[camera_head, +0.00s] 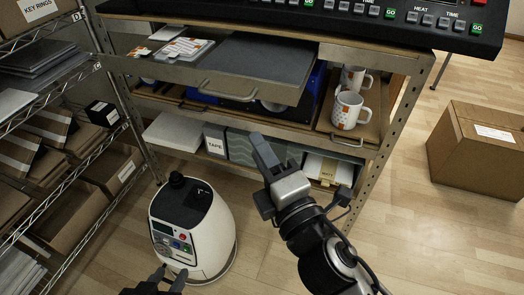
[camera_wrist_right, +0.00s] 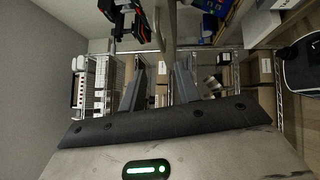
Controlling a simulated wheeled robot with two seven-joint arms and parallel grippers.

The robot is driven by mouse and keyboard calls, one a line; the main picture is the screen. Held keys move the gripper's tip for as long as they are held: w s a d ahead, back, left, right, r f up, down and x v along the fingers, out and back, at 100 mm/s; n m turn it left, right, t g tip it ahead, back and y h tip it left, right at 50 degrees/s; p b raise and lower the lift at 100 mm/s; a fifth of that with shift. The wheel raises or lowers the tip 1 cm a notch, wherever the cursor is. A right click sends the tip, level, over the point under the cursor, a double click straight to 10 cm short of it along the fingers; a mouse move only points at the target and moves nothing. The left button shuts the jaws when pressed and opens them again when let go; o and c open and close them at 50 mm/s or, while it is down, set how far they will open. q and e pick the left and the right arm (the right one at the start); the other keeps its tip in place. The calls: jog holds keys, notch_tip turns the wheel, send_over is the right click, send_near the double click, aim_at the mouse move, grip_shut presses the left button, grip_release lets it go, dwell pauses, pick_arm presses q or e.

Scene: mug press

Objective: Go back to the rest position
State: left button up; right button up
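My right gripper (camera_head: 265,152) is raised in front of the shelf unit in the head view, with its fingers pointing up and left. In the right wrist view its two fingers (camera_wrist_right: 159,78) stand apart with nothing between them. My left gripper (camera_head: 168,278) shows only in part at the bottom edge of the head view; its dark fingertips look apart and nothing shows between them. A white mug with orange marks (camera_head: 348,109) stands on the shelf right of my right gripper, apart from it. A second similar mug (camera_head: 355,78) stands behind it.
The shelf unit has a pulled-out grey drawer (camera_head: 258,60) and a lower shelf with boxes (camera_head: 250,148). A wire rack (camera_head: 65,140) with cartons stands left. A black heat press panel (camera_head: 400,12) is on top. A cardboard box (camera_head: 480,150) sits on open floor at right.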

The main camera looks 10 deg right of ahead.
jog(key=s+d+f+m+g+h, duration=0.3)
jog(key=d+f+m+g+h, duration=0.4)
jog(key=d+f+m, duration=0.5)
jog(key=s+d+f+m+g+y, duration=0.1)
jog(key=s+f+m+g, duration=0.25)
jog(key=s, duration=0.25)
jog(key=s+f+m+g+y, duration=0.1)
jog(key=s+f+m+g, duration=0.2)
jog(key=s+m+g, duration=0.3)
jog(key=w+a+f+n+t+y, duration=0.1)
jog(key=w+a+f+t+y, duration=0.2)
jog(key=w+a+t, duration=0.2)
jog(key=a+t, duration=0.1)
jog(key=t, duration=0.2)
jog(key=shift+w+t, duration=0.25)
jog(key=shift+t, duration=0.1)
